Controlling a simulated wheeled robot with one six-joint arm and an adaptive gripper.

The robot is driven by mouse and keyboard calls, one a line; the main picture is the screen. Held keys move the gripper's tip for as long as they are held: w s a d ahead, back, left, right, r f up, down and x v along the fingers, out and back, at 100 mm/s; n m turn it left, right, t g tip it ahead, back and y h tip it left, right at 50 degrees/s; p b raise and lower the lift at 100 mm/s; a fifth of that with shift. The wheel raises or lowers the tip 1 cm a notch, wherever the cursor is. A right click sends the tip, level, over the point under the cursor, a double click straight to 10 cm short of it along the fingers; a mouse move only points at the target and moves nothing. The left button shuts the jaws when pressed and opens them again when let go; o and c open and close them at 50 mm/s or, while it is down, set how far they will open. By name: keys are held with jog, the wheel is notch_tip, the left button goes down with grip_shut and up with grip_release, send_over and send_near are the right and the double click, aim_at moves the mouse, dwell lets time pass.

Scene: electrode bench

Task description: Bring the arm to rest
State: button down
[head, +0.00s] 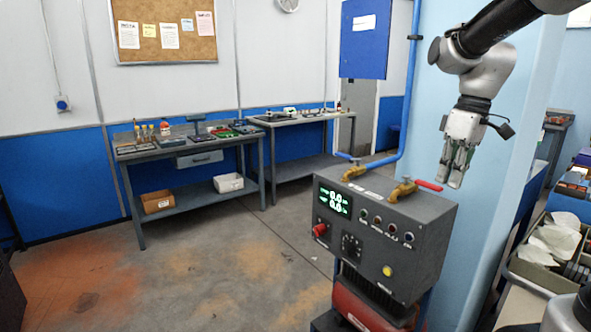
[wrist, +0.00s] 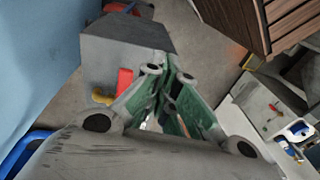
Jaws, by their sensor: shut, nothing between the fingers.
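My gripper (head: 457,169) hangs from my arm at the upper right of the head view, pointing down. It is empty, with its fingers together. It is to the right of and a little above a grey control box (head: 392,232) with a lit green display, apart from it as far as I can tell. In the wrist view my gripper's fingers (wrist: 168,85) show in the middle, with the grey box (wrist: 112,60) beyond them to the left.
The box carries brass valves, one with a red handle (head: 429,185). A light blue column (head: 505,180) stands behind my gripper. A cluttered cart (head: 535,275) is at the right. Workbenches (head: 190,147) line the far wall. The floor at front left is clear.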

jog(key=s+d+f+m+t+h, duration=0.1)
jog(key=s+m+t, duration=0.3)
jog(key=s, duration=1.3)
jog(key=d+f+m, duration=0.1)
jog(key=m, duration=0.2)
jog(key=shift+s+d+h, duration=0.2)
jog(key=shift+s+h, duration=0.1)
jog(key=shift+s, duration=0.1)
